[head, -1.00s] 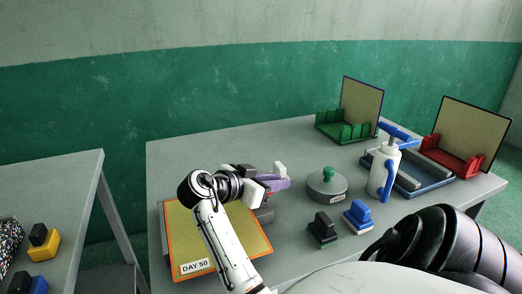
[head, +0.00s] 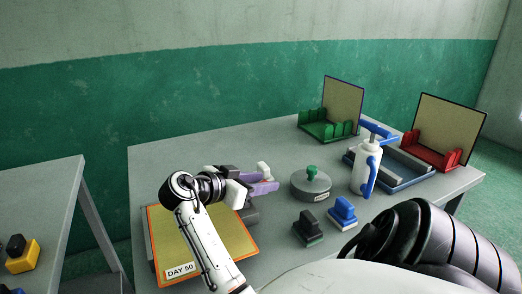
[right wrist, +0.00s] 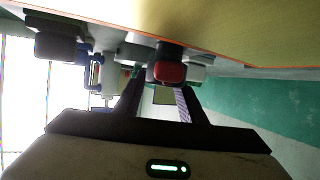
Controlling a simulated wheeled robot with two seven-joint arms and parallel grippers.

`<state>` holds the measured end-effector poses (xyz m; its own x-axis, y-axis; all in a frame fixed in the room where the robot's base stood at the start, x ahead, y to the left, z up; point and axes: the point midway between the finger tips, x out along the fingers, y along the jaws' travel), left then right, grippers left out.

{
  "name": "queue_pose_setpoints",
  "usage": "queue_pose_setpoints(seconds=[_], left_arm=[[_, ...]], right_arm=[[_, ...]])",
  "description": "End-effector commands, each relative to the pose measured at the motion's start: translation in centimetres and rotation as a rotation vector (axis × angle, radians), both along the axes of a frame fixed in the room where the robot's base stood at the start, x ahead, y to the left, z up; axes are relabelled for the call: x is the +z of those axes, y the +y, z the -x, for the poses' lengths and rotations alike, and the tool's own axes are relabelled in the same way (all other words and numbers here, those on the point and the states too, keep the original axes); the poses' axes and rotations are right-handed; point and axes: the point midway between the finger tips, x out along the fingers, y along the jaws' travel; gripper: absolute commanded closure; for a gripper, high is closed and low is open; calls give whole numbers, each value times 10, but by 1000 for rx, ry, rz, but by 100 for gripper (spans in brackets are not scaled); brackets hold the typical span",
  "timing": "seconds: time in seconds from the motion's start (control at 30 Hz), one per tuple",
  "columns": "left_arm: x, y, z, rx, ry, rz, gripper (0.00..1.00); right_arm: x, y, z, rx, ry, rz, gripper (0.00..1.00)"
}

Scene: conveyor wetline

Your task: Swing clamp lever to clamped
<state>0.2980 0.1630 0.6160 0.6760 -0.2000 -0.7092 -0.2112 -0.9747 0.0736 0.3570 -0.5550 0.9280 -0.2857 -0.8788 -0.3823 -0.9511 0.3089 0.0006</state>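My right gripper (head: 266,180) reaches over the right edge of the orange-rimmed board, its purple-padded fingers pointing right. In the right wrist view, the two fingers (right wrist: 158,92) stand apart with a gap between them. A red rounded end (right wrist: 168,72), which looks like the lever's grip, shows near the gap, with grey blocks around it. I cannot tell whether a finger touches it. A grey body (head: 249,215), likely the clamp base, is partly hidden under the gripper in the head view. The lever's full angle is hidden. My left gripper is out of view.
The board (head: 190,250) carries a "DAY 50" label. A round grey lidded weight (head: 311,188), a black-and-green block (head: 308,229), a blue block (head: 343,211) and a white bottle (head: 364,172) stand to the right. Green (head: 327,124) and red (head: 437,150) racks stand behind.

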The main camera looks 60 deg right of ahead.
Motion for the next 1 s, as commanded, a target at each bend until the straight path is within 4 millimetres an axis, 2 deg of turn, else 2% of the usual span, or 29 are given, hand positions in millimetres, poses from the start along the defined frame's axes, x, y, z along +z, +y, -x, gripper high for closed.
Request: queue_pose_setpoints(seconds=[0.17,0.4,0.6,0.73,1.0], left_arm=[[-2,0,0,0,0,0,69],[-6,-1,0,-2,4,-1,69],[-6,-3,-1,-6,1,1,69],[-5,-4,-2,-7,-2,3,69],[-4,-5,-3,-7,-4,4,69]], right_arm=[[5,15,-6,2,-3,-2,63],[23,57,-19,2,-3,-3,63],[35,82,-27,0,-1,-2,63],[39,89,-29,-1,0,-1,63],[39,90,-29,-2,1,0,63]])
